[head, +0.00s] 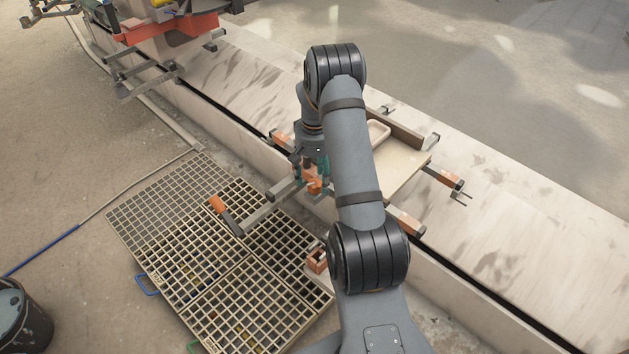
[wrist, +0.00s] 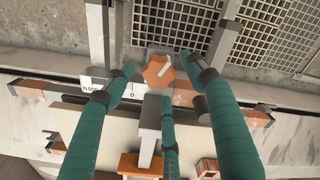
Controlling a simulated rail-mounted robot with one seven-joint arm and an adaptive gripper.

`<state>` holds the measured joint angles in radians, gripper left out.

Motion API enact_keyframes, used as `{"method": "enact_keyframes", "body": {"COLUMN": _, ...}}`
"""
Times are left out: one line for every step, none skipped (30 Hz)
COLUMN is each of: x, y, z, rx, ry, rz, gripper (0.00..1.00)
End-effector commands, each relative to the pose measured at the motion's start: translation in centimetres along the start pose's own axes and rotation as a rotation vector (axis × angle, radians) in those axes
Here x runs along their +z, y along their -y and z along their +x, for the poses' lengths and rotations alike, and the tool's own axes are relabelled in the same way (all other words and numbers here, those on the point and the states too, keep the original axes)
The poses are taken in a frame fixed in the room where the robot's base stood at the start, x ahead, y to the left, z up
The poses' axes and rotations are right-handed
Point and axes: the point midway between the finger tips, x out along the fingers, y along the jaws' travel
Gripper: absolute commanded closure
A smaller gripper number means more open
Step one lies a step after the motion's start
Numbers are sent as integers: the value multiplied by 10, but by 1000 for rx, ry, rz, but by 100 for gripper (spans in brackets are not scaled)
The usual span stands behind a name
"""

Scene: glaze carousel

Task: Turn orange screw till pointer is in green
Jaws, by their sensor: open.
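A white plate with dark markings (wrist: 92,86) lies left of the knob. I cannot make out a pointer or a green zone.
Metal floor gratings (head: 200,235) lie in front of the pale rail trough (head: 480,215). An orange-handled bar (head: 218,205) sits over the grating. A beige tray (head: 405,165) is behind my arm. A small reddish box (head: 317,260) and a dark bucket (head: 20,318) stand nearer.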

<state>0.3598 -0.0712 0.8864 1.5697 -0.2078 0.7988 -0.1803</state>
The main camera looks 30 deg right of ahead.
Motion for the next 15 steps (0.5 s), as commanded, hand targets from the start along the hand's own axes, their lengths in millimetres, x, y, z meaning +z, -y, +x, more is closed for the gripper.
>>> {"method": "enact_keyframes", "body": {"x": 0, "y": 0, "z": 5, "rx": 0, "ry": 1, "rz": 0, "gripper": 45}}
{"method": "enact_keyframes", "body": {"x": 0, "y": 0, "z": 8, "rx": 0, "ry": 0, "rz": 0, "gripper": 45}}
{"method": "enact_keyframes", "body": {"x": 0, "y": 0, "z": 10, "rx": 0, "ry": 0, "rz": 0, "gripper": 45}}
{"method": "enact_keyframes", "body": {"x": 0, "y": 0, "z": 11, "rx": 0, "ry": -1, "rz": 0, "gripper": 45}}
{"method": "enact_keyframes", "body": {"x": 0, "y": 0, "z": 12, "rx": 0, "ry": -1, "rz": 0, "gripper": 45}}
{"method": "enact_keyframes", "body": {"x": 0, "y": 0, "z": 12, "rx": 0, "ry": -1, "rz": 0, "gripper": 45}}
{"method": "enact_keyframes", "body": {"x": 0, "y": 0, "z": 12, "rx": 0, "ry": -1, "rz": 0, "gripper": 45}}
{"method": "enact_keyframes", "body": {"x": 0, "y": 0, "z": 12, "rx": 0, "ry": -1, "rz": 0, "gripper": 45}}
{"method": "enact_keyframes", "body": {"x": 0, "y": 0, "z": 12, "rx": 0, "ry": -2, "rz": 0, "gripper": 45}}
{"method": "enact_keyframes", "body": {"x": 0, "y": 0, "z": 12, "rx": 0, "ry": -2, "rz": 0, "gripper": 45}}
{"method": "enact_keyframes", "body": {"x": 0, "y": 0, "z": 12, "rx": 0, "ry": -2, "rz": 0, "gripper": 45}}
{"method": "enact_keyframes", "body": {"x": 0, "y": 0, "z": 12, "rx": 0, "ry": -2, "rz": 0, "gripper": 45}}
{"method": "enact_keyframes", "body": {"x": 0, "y": 0, "z": 12, "rx": 0, "ry": -2, "rz": 0, "gripper": 45}}
{"method": "enact_keyframes", "body": {"x": 0, "y": 0, "z": 12, "rx": 0, "ry": -2, "rz": 0, "gripper": 46}}
{"method": "enact_keyframes", "body": {"x": 0, "y": 0, "z": 12, "rx": 0, "ry": -2, "rz": 0, "gripper": 49}}
